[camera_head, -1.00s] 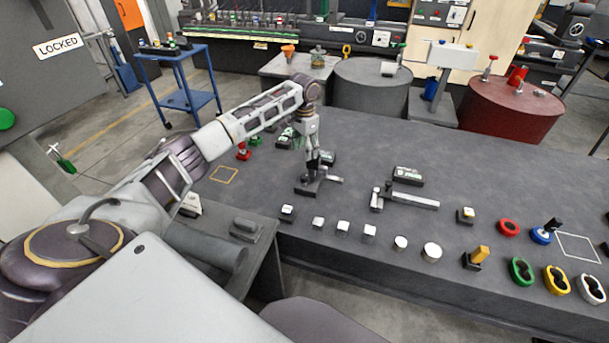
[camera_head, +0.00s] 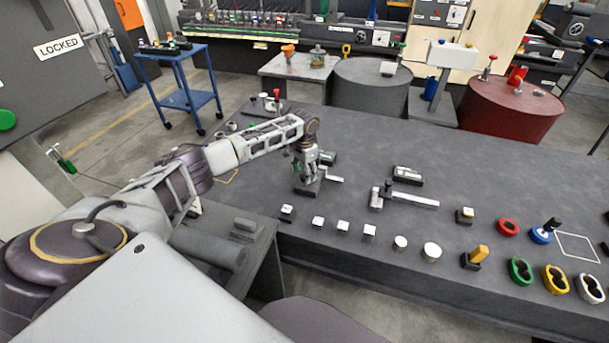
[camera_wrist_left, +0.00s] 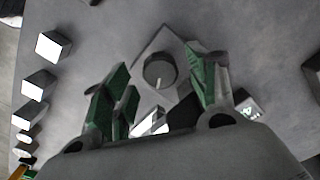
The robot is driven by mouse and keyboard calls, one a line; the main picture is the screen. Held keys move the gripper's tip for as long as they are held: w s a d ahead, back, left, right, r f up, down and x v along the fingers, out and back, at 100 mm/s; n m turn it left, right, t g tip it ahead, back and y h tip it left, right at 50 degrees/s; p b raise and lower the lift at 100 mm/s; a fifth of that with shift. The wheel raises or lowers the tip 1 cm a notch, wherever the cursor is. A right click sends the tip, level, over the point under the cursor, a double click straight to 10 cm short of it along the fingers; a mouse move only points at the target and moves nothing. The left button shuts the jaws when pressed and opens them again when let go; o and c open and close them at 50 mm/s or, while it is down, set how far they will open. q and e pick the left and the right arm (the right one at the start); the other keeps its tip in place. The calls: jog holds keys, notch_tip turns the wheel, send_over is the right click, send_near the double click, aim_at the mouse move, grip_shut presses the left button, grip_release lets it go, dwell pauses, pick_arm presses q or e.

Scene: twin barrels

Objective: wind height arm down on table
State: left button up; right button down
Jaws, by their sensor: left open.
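A small device with a dark square base (camera_head: 307,189) and a pale crank-like bar (camera_head: 333,179) stands on the dark grey table, probably the height winder. My left gripper (camera_head: 308,172) is directly above it, pointing down, and hides much of it. In the left wrist view the green-padded fingers of this gripper (camera_wrist_left: 158,68) are apart. A round grey knob (camera_wrist_left: 160,70) on a grey plate (camera_wrist_left: 178,48) shows between them, with no clear contact. I cannot tell the height arm for sure. My right gripper is not in view.
A slide-like fixture with a pale bar (camera_head: 414,200) and a labelled black box (camera_head: 408,175) are to the right. Several small blocks line the table's front edge, including a white-topped one (camera_head: 318,222). The table's middle right (camera_head: 500,185) is clear.

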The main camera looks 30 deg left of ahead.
pick_arm(q)
jog(key=shift+f, duration=0.65)
jog(key=c, duration=1)
jog(key=shift+c, duration=0.2)
